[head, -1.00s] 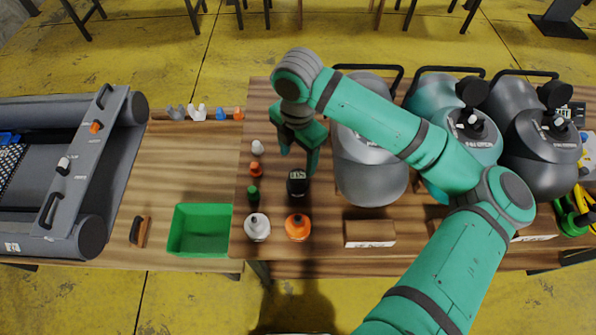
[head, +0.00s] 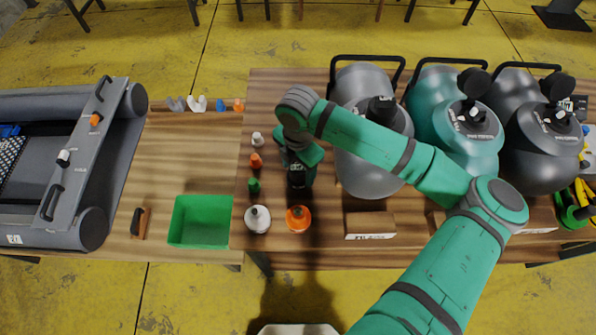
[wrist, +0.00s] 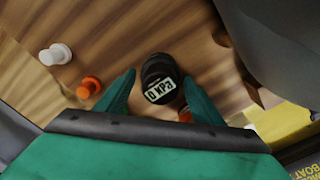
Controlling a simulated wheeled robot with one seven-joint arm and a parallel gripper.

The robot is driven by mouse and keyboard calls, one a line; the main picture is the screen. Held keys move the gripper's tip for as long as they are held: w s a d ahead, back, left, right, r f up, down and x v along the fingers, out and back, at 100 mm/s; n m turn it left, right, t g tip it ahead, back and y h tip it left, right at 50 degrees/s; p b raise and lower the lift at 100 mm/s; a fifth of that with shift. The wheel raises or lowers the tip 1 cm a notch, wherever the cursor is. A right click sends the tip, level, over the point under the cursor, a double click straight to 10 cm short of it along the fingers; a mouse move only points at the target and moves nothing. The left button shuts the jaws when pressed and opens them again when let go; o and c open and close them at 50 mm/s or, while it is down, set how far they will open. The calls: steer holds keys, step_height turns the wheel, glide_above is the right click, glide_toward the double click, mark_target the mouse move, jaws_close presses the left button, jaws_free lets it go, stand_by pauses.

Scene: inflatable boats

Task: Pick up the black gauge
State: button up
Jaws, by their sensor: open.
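The black gauge (head: 297,181) stands on the wooden table, partly hidden by my gripper in the head view. In the wrist view the gauge (wrist: 158,73) shows its round dark top with a pale "0 kPa" label. My gripper (wrist: 159,80) is open, with one green finger on each side of the gauge. The gauge lies between the fingertips; I cannot tell whether either finger touches it. In the head view my gripper (head: 300,160) is lowered right over it.
A white-capped bottle (head: 257,219) and an orange one (head: 298,218) stand in front. Small white, orange and green caps (head: 254,186) line the left. A large grey cylinder (head: 370,170) stands close on the right. A green bin (head: 200,222) sits on the left table.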

steer(key=shift+c, duration=0.6)
steer(key=c, duration=0.8)
steer(key=shift+r, duration=0.15)
